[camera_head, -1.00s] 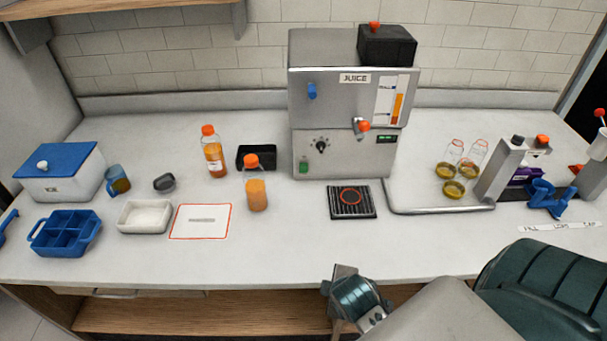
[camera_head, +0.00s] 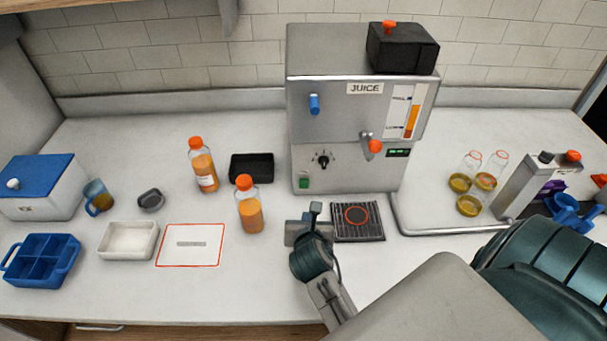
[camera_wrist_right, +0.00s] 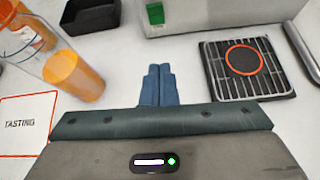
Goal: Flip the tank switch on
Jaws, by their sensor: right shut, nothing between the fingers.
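The steel juicer (camera_head: 350,100) stands at the back of the counter with a JUICE label. A blue lever-like part (camera_head: 314,104) is on its upper front at the left. A black knob (camera_head: 323,160) and a green switch (camera_head: 304,182) are on its lower front. I cannot tell which of these is the tank switch, or its position. The green part also shows in the right wrist view (camera_wrist_right: 155,13). My right gripper (camera_head: 315,208) is shut and empty, in front of the juicer, left of the drip grate. Its fingertips (camera_wrist_right: 159,72) point toward the green part, apart from it. My left gripper is out of view.
The drip grate (camera_head: 357,222) is just right of my right gripper. Orange bottles (camera_head: 250,212) and a black tray (camera_head: 252,167) stand to its left. A red-handled tap (camera_head: 373,146) juts from the juicer.

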